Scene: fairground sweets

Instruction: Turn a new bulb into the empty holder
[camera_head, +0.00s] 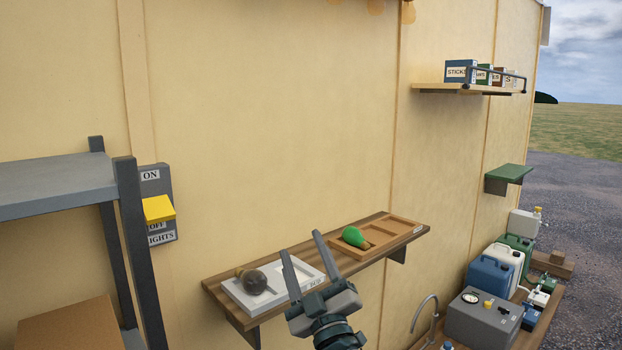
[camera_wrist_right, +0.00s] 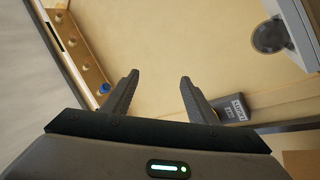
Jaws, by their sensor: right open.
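A green bulb (camera_head: 354,236) lies on its side in the left part of a wooden tray (camera_head: 402,226) on the wall shelf. A dark grey bulb (camera_head: 254,281) lies in a white tray (camera_head: 314,273) to its left; it also shows in the right wrist view (camera_wrist_right: 270,36). My right gripper (camera_head: 301,245) is open and empty, in front of the shelf between the bulbs. The right wrist view shows a wooden strip (camera_wrist_right: 75,45) with several round holders and a blue bulb (camera_wrist_right: 103,88); I cannot tell which holder is empty. My left gripper is out of view.
A switch box (camera_head: 160,180) with a yellow lever (camera_head: 158,209) is on the wall, beside a grey rack (camera_head: 128,220). A shelf of boxes (camera_head: 460,88) is at upper right. Canisters (camera_head: 490,275) and a grey unit with a tap (camera_head: 480,318) stand low right.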

